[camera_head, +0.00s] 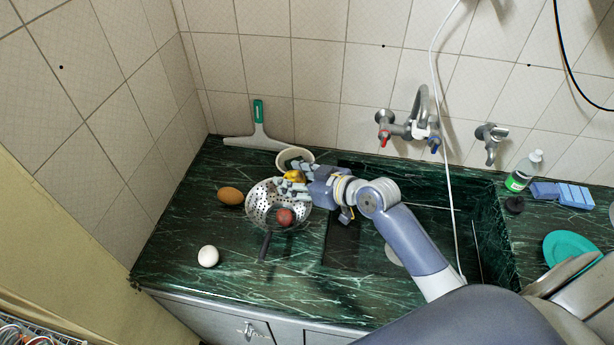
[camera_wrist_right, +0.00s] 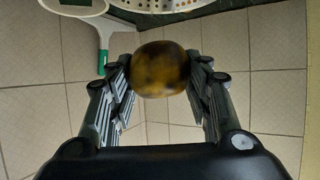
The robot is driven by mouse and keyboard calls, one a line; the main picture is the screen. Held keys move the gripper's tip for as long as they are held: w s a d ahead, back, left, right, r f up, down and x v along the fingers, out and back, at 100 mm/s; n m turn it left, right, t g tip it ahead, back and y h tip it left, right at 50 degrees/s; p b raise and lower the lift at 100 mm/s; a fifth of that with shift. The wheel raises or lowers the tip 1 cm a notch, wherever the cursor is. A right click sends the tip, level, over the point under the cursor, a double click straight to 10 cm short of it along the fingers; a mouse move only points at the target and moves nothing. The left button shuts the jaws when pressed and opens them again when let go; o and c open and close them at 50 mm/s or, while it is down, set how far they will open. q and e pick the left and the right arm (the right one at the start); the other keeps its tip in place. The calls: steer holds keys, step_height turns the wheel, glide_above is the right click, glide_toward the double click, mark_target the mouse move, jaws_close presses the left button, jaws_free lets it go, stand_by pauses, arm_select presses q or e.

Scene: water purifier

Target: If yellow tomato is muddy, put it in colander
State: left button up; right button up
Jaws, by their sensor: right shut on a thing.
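The yellow tomato (camera_head: 294,175) is in my right gripper (camera_head: 290,183), at the upper right rim of the colander in the head view. In the right wrist view the yellow tomato (camera_wrist_right: 160,68) shows dark brown patches over its skin, like mud. The fingers of my right gripper (camera_wrist_right: 160,75) are closed on both its sides. The metal colander (camera_head: 256,203) sits on the green counter left of the sink, its dark handle toward the front. A reddish round item (camera_head: 285,217) shows within the colander's outline. My left gripper is not in view.

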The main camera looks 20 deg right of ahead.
steer(key=shift+m+h, duration=0.5)
steer(key=w+f+b, duration=0.1)
steer(key=f, duration=0.2)
steer(key=w+a+f+b, duration=0.1)
steer(key=f, duration=0.2)
steer(key=w+f+b, duration=0.1)
steer(key=f+b, duration=0.1)
steer(key=shift+w+a+f, duration=0.1)
steer(key=shift+a+f, duration=0.25)
steer(key=shift+f, duration=0.05)
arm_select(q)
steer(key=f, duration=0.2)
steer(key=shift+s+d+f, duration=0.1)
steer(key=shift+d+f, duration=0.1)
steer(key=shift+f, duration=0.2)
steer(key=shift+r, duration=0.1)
arm_select(e)
steer(key=shift+r, duration=0.1)
steer(key=o, duration=1.2)
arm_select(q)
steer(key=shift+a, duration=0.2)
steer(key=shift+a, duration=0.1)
